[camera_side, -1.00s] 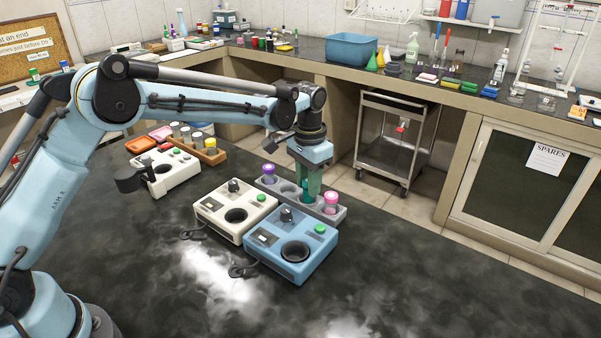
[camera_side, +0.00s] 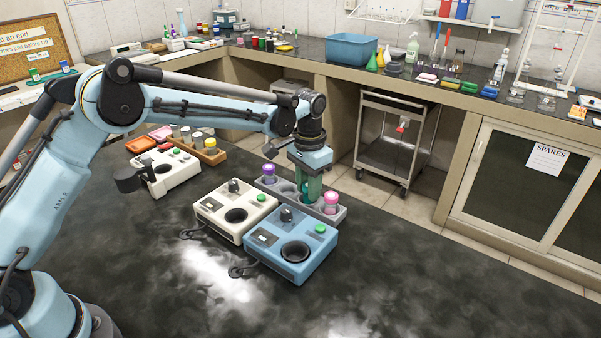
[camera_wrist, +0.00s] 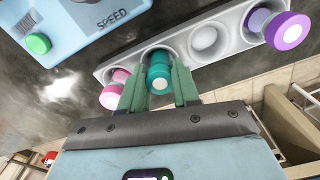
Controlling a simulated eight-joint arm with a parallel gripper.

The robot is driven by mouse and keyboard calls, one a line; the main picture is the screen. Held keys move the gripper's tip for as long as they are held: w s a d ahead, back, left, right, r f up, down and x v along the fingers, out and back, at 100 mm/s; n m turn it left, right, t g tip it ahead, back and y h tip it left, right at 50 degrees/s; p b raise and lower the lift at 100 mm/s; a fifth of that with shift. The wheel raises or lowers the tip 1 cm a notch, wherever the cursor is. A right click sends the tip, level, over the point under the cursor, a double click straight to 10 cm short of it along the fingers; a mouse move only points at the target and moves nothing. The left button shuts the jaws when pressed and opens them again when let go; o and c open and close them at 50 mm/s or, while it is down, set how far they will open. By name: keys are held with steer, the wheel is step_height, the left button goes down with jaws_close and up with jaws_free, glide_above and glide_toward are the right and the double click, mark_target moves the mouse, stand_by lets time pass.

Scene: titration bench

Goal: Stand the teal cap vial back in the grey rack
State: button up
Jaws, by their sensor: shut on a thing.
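The grey rack (camera_side: 341,214) stands on the dark bench behind the blue device. My gripper (camera_side: 309,188) points down over the rack, between the purple cap vial (camera_side: 268,173) and the pink cap vial (camera_side: 331,200). In the wrist view the green fingers of my gripper (camera_wrist: 160,84) are shut on the teal cap vial (camera_wrist: 158,70), one on each side of its cap. The teal vial is in line with a hole of the rack (camera_wrist: 112,72), next to the pink vial. Its lower end is hidden, so I cannot tell how deep it sits.
An empty rack hole shows between the teal and purple vials. A blue device (camera_side: 291,246) and a white device (camera_side: 236,210) stand close in front of the rack. An orange-brown rack of vials (camera_side: 211,155) stands at left. The bench at front right is clear.

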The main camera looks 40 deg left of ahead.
stand_by(0.3)
steer(key=o, duration=1)
steer(key=shift+o, duration=0.2)
steer(key=o, duration=0.3)
steer(key=shift+o, duration=0.2)
steer(key=shift+r, duration=3)
